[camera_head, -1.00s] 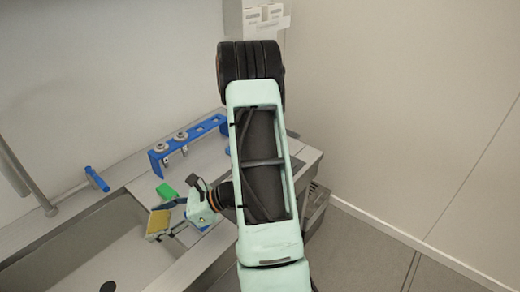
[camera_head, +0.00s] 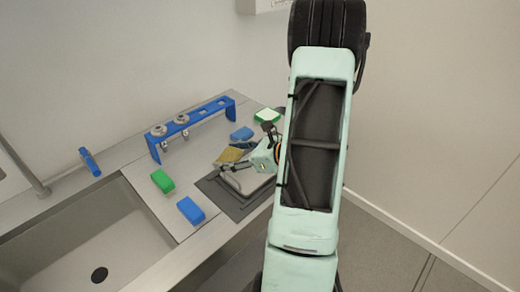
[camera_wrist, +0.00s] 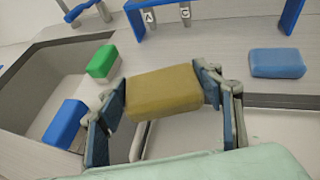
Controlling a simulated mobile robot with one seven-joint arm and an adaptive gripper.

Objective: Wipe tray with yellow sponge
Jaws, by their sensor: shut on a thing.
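My gripper (camera_wrist: 163,92) is shut on the yellow sponge (camera_wrist: 163,93), with one blue-padded finger at each end of it. In the head view the sponge (camera_head: 230,156) is near the far left side of a pale tray (camera_head: 247,184) that lies on a dark grey flat sheet (camera_head: 215,192). My gripper (camera_head: 233,167) and wrist hide part of the tray. I cannot tell whether the sponge touches the tray or hangs above it.
A green sponge (camera_head: 163,181) and a blue sponge (camera_head: 190,210) lie between the sink (camera_head: 75,245) and the tray. Another blue sponge (camera_head: 242,134) and a green-and-white block (camera_head: 267,116) lie farther back. A blue rack (camera_head: 195,119) stands behind.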

